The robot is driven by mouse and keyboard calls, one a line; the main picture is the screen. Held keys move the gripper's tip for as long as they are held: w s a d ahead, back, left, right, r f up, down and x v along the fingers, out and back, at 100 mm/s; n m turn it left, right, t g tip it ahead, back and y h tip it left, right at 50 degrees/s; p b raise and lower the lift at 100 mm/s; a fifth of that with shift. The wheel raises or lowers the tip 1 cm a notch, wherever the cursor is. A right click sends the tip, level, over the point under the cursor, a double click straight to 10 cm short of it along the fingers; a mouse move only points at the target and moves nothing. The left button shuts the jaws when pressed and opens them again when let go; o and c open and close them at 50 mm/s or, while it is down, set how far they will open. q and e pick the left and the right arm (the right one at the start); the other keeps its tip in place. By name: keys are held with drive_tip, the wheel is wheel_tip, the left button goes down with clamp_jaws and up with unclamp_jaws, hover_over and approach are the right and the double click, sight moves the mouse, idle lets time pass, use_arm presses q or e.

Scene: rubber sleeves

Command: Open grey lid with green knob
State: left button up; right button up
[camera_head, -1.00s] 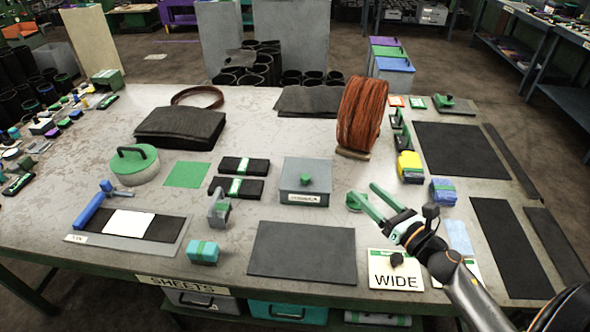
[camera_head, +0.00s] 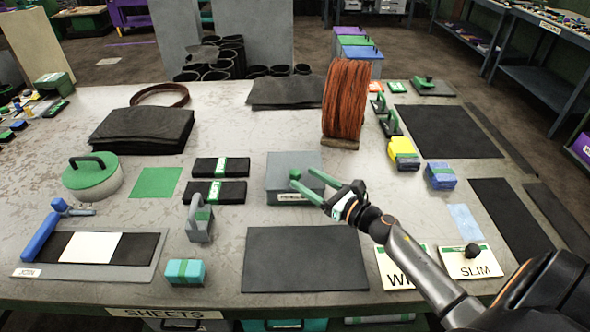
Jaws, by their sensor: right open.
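The grey box with its grey lid (camera_head: 292,160) sits in the middle of the table, and the lid looks closed. Its small green knob (camera_head: 295,174) stands on top, toward the lid's near part. My right gripper (camera_head: 303,179) is open, with its two green fingers reaching in from the right over the lid. The fingertips are very close to the knob. I cannot tell whether they touch it or whether it is between them. The gripper hides part of the lid's right side and the label on the front. My left gripper is not in view.
A copper-coloured coil (camera_head: 351,100) stands behind the box. Black packs with green bands (camera_head: 218,180) lie left of it, and a black sheet (camera_head: 305,259) lies in front. A grey clamp-like tool (camera_head: 200,218) stands left. WIDE and SLIM cards (camera_head: 470,261) lie near the front right.

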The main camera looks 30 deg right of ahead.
sight(299, 175)
drive_tip(key=shift+x, duration=2.45)
drive_tip(key=shift+c, duration=0.2)
clamp_jaws()
